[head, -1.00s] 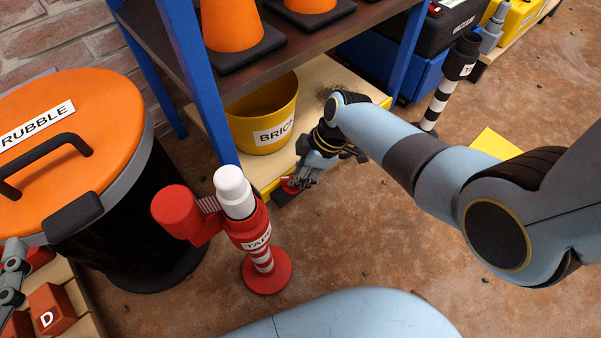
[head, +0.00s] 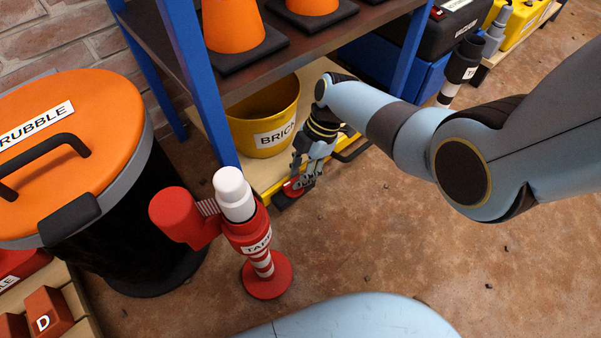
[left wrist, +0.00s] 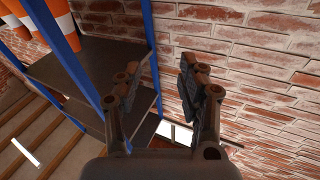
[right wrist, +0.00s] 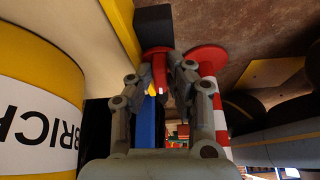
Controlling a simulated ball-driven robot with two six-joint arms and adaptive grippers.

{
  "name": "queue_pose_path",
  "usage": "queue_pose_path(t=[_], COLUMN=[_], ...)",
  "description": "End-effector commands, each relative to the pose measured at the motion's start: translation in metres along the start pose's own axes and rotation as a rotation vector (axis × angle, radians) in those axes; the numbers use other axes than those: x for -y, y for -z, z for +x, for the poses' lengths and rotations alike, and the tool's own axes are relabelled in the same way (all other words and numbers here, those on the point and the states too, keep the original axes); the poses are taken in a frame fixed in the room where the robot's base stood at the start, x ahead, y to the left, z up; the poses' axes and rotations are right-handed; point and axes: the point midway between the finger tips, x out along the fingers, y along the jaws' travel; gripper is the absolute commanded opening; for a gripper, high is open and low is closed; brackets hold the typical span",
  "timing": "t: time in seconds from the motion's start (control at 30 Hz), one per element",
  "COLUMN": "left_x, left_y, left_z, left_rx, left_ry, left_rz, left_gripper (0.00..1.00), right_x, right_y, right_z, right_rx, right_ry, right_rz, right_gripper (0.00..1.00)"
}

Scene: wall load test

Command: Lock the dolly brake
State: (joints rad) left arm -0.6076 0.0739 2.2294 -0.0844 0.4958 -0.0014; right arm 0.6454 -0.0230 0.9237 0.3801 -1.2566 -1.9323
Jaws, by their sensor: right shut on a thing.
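The dolly (head: 262,187) is a low wooden platform with a yellow edge, under the blue shelf. Its brake is a small red lever (head: 291,187) on a black block at the front corner; it also shows in the right wrist view (right wrist: 160,68). My right gripper (head: 300,181) is at that corner, shut on the red lever, fingers on either side of it in the right wrist view (right wrist: 167,80). The fingers partly hide the lever, so its exact angle is unclear. My left gripper (left wrist: 160,85) is open and empty, facing a brick wall; the head view does not show it.
A yellow brick bucket (head: 263,130) stands on the dolly. A red-and-white post (head: 262,262) on a round base stands close left of the right gripper. An orange-lidded rubble bin (head: 70,140) is at left. A blue shelf post (head: 205,85) rises nearby.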

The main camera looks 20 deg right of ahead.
Motion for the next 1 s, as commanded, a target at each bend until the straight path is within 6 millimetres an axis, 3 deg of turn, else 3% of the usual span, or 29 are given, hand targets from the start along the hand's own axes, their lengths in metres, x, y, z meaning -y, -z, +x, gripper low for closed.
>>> queue_pose_path(t=[0.4, 0.43, 0.57, 0.87, 1.0], left_x=[0.000, 0.000, 0.000, 0.000, 0.000], left_y=[-0.002, -0.002, -0.003, -0.004, -0.003], left_z=[-0.001, -0.001, -0.001, 0.000, -0.001], left_rx=[0.003, 0.003, 0.004, 0.005, 0.005], left_ry=[-0.001, -0.001, -0.001, -0.002, -0.002], left_rz=[0.000, 0.000, 0.000, 0.000, 0.000], left_gripper=[0.40, 0.40, 0.40, 0.40, 0.40], right_x=[0.001, 0.001, 0.000, 0.000, -0.001], right_y=[0.000, 0.000, 0.000, 0.000, -0.001], right_z=[0.001, 0.001, 0.001, -0.001, -0.013], right_rx=[0.001, 0.001, 0.001, 0.001, 0.001], right_ry=[0.004, 0.004, 0.003, 0.002, 0.000], right_rz=[-0.006, -0.006, -0.006, -0.006, -0.007], right_gripper=[0.00, 0.20, 0.37, 0.38, 0.38])
